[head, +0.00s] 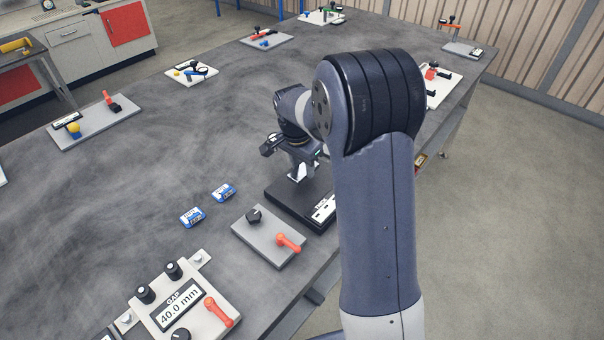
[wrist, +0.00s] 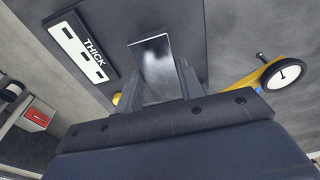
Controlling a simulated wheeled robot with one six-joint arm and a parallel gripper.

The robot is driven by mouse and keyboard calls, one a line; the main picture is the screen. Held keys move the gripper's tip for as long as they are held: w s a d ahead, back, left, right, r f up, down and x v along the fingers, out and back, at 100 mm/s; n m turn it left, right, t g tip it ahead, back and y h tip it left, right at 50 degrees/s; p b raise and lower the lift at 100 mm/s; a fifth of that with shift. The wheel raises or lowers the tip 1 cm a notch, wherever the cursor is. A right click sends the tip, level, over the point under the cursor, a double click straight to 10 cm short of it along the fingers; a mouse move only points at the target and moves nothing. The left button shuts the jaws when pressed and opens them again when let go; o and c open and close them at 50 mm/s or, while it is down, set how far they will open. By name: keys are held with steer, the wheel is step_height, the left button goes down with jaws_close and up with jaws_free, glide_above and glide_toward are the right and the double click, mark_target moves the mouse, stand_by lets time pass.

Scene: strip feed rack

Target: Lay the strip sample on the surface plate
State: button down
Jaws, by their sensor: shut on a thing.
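My gripper (head: 297,162) is over the dark plate (head: 284,203) near the table's front edge, which I take for the surface plate. In the wrist view my gripper (wrist: 160,82) is shut on a shiny metal strip (wrist: 153,60), the strip sample, which sticks out past the fingertips. Behind the strip is the dark plate (wrist: 178,20), with a white label reading THICK (wrist: 84,48). In the head view the strip (head: 297,172) shows as a small bright patch below the fingers. I cannot tell whether it touches the plate.
A yellow gauge with a round dial (wrist: 283,73) lies right of the fingers. A grey plate with a red lever (head: 288,242), two blue packs (head: 192,217) and a GAP box reading 40.0 mm (head: 180,308) stand nearby. Table left of the gripper is mostly clear.

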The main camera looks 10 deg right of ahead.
mark_target(302, 171)
steer(key=shift+f, duration=1.95)
steer(key=shift+f, duration=0.15)
steer(key=c, duration=0.9)
jaws_free()
steer(key=r, duration=0.4)
steer(key=a+r, duration=0.1)
steer(key=r, duration=0.3)
steer(key=s+r, duration=0.1)
steer(key=r, duration=0.3)
steer(key=shift+s+a+r, duration=0.1)
steer(key=shift+a, duration=0.15)
